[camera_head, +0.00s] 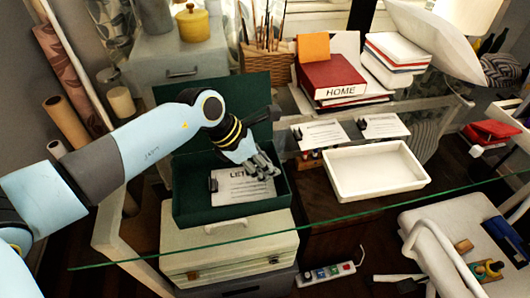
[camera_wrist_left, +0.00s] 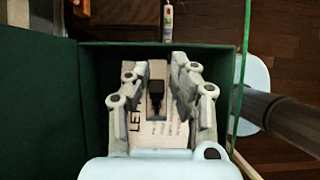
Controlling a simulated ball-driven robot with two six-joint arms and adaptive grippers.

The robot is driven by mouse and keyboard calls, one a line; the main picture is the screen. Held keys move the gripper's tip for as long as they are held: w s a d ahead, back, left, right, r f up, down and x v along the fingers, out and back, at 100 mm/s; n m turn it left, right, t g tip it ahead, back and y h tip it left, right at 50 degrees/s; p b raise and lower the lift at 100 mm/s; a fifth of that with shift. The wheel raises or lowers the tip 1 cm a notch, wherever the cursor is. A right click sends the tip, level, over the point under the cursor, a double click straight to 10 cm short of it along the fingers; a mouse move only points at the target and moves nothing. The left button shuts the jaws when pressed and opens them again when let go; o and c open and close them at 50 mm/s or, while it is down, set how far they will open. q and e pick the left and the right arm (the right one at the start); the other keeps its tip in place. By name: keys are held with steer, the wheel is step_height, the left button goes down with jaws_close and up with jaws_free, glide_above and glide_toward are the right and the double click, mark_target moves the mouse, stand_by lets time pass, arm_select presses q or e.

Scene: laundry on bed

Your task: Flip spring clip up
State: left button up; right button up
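A dark green open box (camera_head: 181,190) holds a white sheet with printed lettering (camera_head: 240,187). A black spring clip (camera_head: 213,182) sits at the sheet's left edge. My left gripper (camera_head: 265,171) reaches down over the right part of the sheet. In the left wrist view, my left gripper (camera_wrist_left: 155,68) is open, with its fingers apart. The black clip (camera_wrist_left: 156,88) shows between them over the sheet (camera_wrist_left: 145,128). Whether a finger touches the clip or sheet cannot be told. My right gripper is not in view.
The box's raised lid (camera_head: 255,92) stands behind it. On the glass table to the right are a white tray (camera_head: 376,195) and two sheets (camera_head: 322,134) with black clips. A red "HOME" box (camera_head: 332,78) and a wicker basket (camera_head: 266,62) stand behind.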

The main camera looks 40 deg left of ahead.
arm_select(q)
steer(key=shift+o, duration=1.2)
steer(key=v, duration=1.2)
steer(key=shift+w, duration=0.1)
